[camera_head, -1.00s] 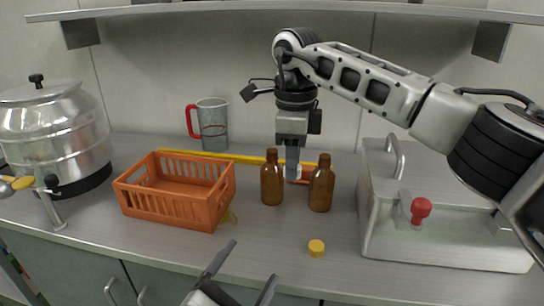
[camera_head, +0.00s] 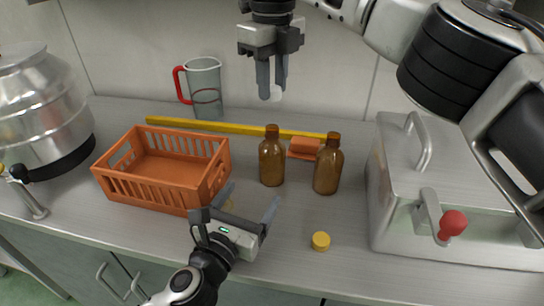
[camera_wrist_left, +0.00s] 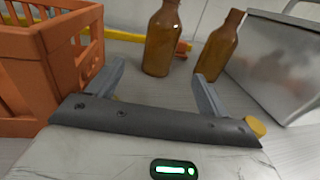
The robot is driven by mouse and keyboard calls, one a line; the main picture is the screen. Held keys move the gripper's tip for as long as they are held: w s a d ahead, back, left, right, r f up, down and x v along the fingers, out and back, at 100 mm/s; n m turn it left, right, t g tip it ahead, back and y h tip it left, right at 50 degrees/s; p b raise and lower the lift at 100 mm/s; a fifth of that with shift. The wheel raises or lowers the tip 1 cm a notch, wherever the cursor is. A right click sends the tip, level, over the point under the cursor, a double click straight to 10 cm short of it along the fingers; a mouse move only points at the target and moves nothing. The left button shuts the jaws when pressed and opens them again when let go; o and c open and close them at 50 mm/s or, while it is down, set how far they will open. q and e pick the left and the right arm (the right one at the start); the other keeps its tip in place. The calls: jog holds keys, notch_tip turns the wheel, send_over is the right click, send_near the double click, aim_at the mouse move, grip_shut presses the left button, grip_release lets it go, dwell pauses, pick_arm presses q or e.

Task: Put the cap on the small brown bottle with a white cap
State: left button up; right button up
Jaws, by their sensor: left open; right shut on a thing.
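I cannot tell which is the smaller. My right gripper (camera_head: 271,92) is shut on a small white cap (camera_head: 277,94), held above and behind the left bottle. My left gripper (camera_head: 254,193) is open and empty, low in front of the left bottle. Its fingers (camera_wrist_left: 158,72) point toward that bottle, apart from it.
A yellow cap (camera_head: 320,241) lies near the front edge. An orange crate (camera_head: 164,191) stands left, a steel box with red knob (camera_head: 393,222) right. Behind are a yellow bar (camera_head: 222,128), an orange block (camera_head: 304,147) and a jug (camera_head: 206,90). A steel vessel (camera_head: 40,110) stands far left.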

pick_arm(q)
jog(key=shift+s, duration=0.1)
pick_arm(e)
jog(key=shift+s, duration=0.15)
pick_arm(q)
jog(key=x, duration=1.2)
jog(key=shift+r, duration=0.1)
jog(key=c, duration=1.5)
pick_arm(e)
send_over(272, 127)
jog(key=shift+f, duration=2.45)
jog(key=shift+f, duration=0.15)
jog(key=shift+s+f, duration=0.1)
jog(key=shift+f, duration=0.65)
jog(key=shift+f, duration=0.6)
